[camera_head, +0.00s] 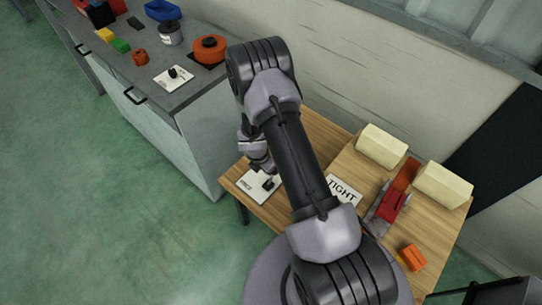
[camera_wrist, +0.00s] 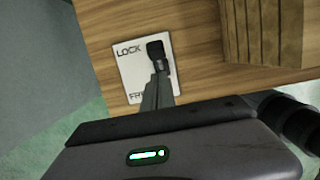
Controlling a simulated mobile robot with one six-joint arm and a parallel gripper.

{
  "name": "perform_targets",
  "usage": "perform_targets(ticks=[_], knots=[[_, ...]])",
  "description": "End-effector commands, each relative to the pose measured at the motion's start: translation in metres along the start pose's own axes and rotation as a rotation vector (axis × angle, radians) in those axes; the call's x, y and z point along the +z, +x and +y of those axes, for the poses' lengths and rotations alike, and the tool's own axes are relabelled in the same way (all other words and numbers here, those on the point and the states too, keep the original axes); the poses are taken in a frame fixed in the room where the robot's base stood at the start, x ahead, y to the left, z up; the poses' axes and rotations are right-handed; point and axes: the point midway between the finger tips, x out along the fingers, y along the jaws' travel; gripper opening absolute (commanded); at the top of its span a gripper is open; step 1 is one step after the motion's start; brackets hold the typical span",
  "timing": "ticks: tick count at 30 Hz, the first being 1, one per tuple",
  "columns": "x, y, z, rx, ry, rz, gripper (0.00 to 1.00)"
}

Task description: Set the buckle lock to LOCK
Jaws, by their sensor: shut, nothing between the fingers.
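The buckle lock is a white plate (camera_wrist: 128,66) at the table's edge, with LOCK printed at its upper part and a partly covered second word at its lower part. A black switch lever (camera_wrist: 155,48) stands on its right side, near the level of LOCK. My gripper (camera_wrist: 160,78) is shut and empty, its grey fingertips at or just above the lever's lower end; I cannot tell if they touch. In the head view the plate (camera_head: 248,187) and black lever (camera_head: 269,184) lie just below my gripper (camera_head: 262,168). The exact lever setting is unclear.
The wooden table (camera_head: 310,130) also bears a TIGHT card (camera_head: 343,190), a red ratchet buckle (camera_head: 391,203), an orange block (camera_head: 412,257) and two cream bales (camera_head: 381,147). A grey workbench (camera_head: 195,90) with small items stands at upper left. Green floor is clear on the left.

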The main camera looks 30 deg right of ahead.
Motion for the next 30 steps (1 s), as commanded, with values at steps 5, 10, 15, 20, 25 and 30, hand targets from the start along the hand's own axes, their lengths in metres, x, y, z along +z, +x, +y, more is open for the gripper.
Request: perform_targets(ticks=[5, 10, 15, 20, 25, 30], knots=[[0.025, -0.046, 0.000, 0.001, 0.003, 0.001, 0.00], [0.038, -0.068, -0.001, 0.000, 0.000, 0.002, 0.00], [0.043, -0.075, -0.001, -0.001, -0.003, 0.003, 0.00], [0.043, -0.075, -0.001, -0.001, -0.002, 0.004, 0.00], [0.043, -0.075, -0.001, -0.001, -0.003, 0.004, 0.00], [0.046, -0.082, 0.003, 0.006, 0.030, -0.005, 0.00]])
